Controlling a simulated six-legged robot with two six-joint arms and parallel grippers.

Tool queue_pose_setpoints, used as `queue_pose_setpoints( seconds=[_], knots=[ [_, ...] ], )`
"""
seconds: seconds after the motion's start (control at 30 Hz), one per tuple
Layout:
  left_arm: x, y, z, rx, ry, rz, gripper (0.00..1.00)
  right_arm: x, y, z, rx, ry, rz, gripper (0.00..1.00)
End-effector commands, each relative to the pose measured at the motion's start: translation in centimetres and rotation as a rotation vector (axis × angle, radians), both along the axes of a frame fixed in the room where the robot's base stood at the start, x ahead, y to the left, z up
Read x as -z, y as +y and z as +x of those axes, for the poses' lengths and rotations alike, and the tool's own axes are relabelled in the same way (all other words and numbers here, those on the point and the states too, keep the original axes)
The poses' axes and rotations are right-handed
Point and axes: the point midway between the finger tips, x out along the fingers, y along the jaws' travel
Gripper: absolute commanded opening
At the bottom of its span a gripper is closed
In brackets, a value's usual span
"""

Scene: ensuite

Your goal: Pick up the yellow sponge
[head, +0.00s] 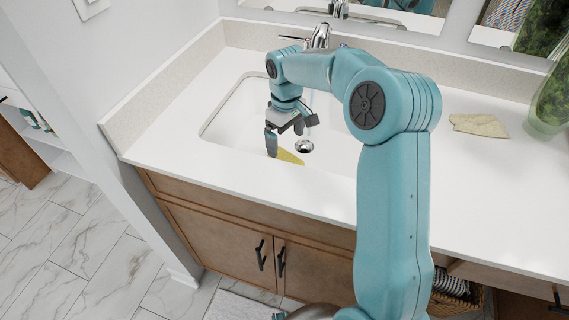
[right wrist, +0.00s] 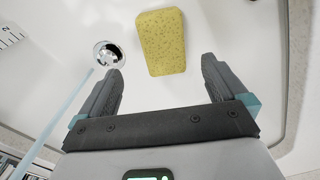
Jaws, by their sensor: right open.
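The yellow sponge (head: 289,157) lies in the white sink basin (head: 226,118), partly hidden behind my right gripper in the head view. In the right wrist view the sponge (right wrist: 162,42) lies flat, just beyond the fingertips and between their lines, nearer the right finger. My right gripper (head: 290,140) reaches down into the basin and is open and empty. Its two dark fingers (right wrist: 162,75) are spread apart in the wrist view, with a gap between them and the sponge. My left gripper is not in view.
The drain (head: 304,146) is beside the sponge. The faucet (head: 320,37) stands behind the basin. A folded tan cloth (head: 479,124) and a green glass vase (head: 551,105) are on the white counter (head: 470,190) at right. A wall borders the counter at left.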

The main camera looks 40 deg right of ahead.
Motion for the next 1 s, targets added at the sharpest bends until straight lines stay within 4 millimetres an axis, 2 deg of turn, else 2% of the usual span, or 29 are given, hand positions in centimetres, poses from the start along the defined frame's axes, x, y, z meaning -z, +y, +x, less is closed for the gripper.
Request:
queue_pose_setpoints(
  seconds=[0.03, 0.1, 0.3, 0.6, 0.87, 0.9, 0.97, 1.0],
  knots=[
    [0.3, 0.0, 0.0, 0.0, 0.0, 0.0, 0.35, 1.2, 0.0, -0.1, 0.0, 0.002, 0.001, 0.99],
    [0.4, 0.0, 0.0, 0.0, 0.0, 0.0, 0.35, 2.1, 0.1, 0.0, 0.0, 0.001, 0.0, 0.99],
    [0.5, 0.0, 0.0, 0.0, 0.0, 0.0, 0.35, 3.6, 0.1, 0.2, -0.001, 0.001, 0.0, 0.99],
    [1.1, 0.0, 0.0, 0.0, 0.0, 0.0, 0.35, 7.9, 0.3, 0.2, 0.0, 0.001, 0.0, 0.99],
    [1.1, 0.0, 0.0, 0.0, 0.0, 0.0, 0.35, 8.2, 0.2, 0.3, 0.0, -0.002, -0.001, 0.99],
    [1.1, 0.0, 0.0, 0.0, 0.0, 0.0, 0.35, 8.2, 0.2, 0.3, 0.0, -0.001, -0.001, 0.92],
    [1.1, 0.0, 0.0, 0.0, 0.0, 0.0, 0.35, 8.2, 0.2, 0.3, 0.0, -0.001, -0.001, 0.73],
    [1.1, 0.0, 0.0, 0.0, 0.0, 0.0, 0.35, 8.2, 0.2, 0.3, 0.0, -0.001, -0.001, 0.6]
  ],
)
